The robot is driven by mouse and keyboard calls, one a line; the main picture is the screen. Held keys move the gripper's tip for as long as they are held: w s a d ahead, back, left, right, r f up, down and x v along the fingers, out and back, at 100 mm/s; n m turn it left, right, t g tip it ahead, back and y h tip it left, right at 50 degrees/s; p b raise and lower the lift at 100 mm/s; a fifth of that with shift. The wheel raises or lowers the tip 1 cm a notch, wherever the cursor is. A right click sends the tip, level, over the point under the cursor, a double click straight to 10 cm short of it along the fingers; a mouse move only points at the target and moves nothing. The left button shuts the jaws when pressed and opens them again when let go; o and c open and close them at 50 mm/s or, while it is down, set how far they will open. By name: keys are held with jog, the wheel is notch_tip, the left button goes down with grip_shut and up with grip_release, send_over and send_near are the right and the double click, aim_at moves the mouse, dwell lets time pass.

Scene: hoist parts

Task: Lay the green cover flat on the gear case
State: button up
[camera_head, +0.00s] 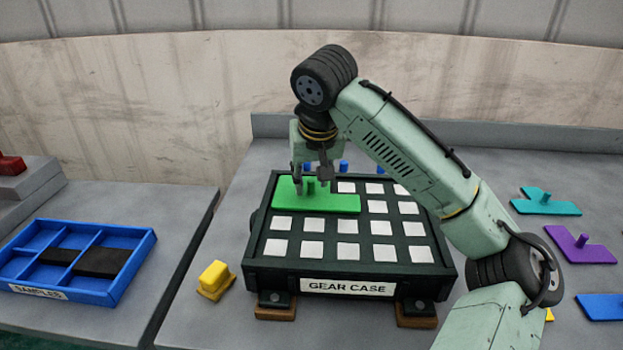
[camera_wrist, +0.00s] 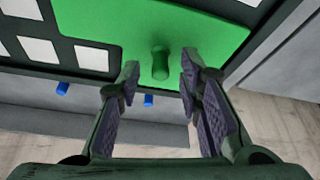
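The green cover (camera_head: 335,203) lies on the back left part of the gear case (camera_head: 350,270) and looks flat. It hides the pads under it, while white pads show in front of it and to its right. Its upright knob (camera_wrist: 160,63) stands between my fingertips in the wrist view, with a gap on both sides. My gripper (camera_head: 311,180) is over the cover, fingers pointing down. It is open (camera_wrist: 160,80) and holds nothing. I cannot tell whether the cover's edges are fully seated.
Blue pegs (camera_head: 344,166) stand along the case's back edge. A yellow block (camera_head: 214,281) is left of the case. A blue samples tray (camera_head: 125,268) is on the left table. Teal (camera_head: 545,206), purple (camera_head: 580,247) and blue (camera_head: 603,307) plates lie at right.

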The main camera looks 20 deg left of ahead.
jog(key=b+v, duration=0.1)
jog(key=v, duration=1)
jog(key=shift+s+r, duration=0.15)
jog(key=shift+r, duration=0.15)
jog(key=shift+d, duration=0.1)
